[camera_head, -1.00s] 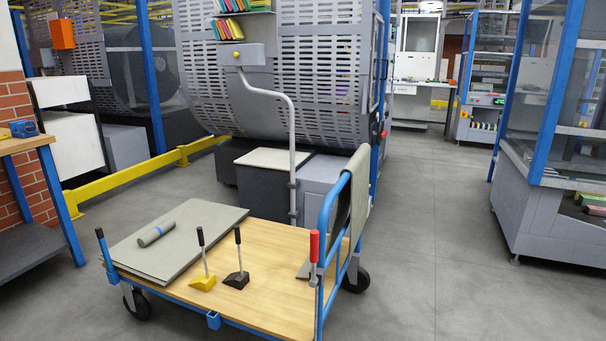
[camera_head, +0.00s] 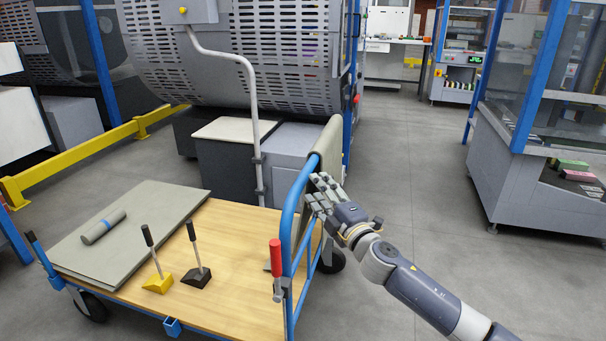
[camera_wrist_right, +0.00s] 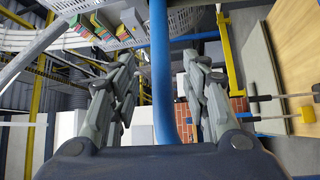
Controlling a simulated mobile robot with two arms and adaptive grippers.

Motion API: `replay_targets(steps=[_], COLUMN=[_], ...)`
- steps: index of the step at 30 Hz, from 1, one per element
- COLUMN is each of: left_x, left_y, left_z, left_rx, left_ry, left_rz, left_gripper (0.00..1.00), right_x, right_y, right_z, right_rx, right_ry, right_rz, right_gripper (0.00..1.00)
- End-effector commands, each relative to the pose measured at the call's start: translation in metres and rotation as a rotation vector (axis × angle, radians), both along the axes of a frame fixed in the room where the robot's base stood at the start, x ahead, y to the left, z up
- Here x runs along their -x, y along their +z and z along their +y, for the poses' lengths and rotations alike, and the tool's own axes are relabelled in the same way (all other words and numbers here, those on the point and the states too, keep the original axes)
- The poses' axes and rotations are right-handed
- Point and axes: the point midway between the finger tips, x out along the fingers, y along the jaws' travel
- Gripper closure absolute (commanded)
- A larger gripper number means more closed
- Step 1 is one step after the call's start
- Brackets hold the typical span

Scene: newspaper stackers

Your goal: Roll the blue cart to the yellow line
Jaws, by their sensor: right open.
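The blue cart (camera_head: 235,265) stands on the grey floor, with a wooden deck and a blue tubular handle (camera_head: 291,215) at its right end. My right gripper (camera_head: 322,190) is open at the upper part of that handle. In the right wrist view, a blue bar (camera_wrist_right: 161,75) runs between the open fingers of my right gripper (camera_wrist_right: 160,100). I cannot tell whether the fingers touch it. The left gripper is out of view. No yellow line painted on the floor shows clearly.
On the deck lie grey sheets (camera_head: 130,245), a roll (camera_head: 104,227), and yellow (camera_head: 158,284) and black (camera_head: 196,277) scrapers. A yellow rail (camera_head: 85,152) is at the left. A large machine (camera_head: 285,50) stands behind. Free floor (camera_head: 410,160) lies to the right, before a glass-sided machine (camera_head: 540,180).

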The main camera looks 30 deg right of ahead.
Motion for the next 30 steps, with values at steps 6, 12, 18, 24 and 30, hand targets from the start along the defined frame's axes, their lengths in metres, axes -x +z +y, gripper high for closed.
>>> replay_targets(steps=[6, 12, 18, 24, 30], left_x=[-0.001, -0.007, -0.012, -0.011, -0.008], left_y=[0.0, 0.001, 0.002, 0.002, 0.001], left_z=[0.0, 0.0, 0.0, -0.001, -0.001], left_rx=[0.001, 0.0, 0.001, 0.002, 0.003], left_ry=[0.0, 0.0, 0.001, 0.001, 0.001], left_rz=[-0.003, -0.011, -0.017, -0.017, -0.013], left_gripper=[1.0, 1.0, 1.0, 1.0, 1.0], right_x=[-0.031, -0.055, -0.07, -0.075, -0.075], right_y=[0.005, 0.008, 0.009, 0.01, 0.01], right_z=[-0.004, -0.006, -0.006, -0.007, -0.007], right_rx=[0.0, -0.001, -0.001, -0.001, -0.001], right_ry=[-0.002, -0.002, -0.001, -0.001, -0.001], right_rz=[-0.002, -0.001, 0.001, 0.001, 0.001], right_gripper=[0.57, 0.57, 0.57, 0.57, 0.57])
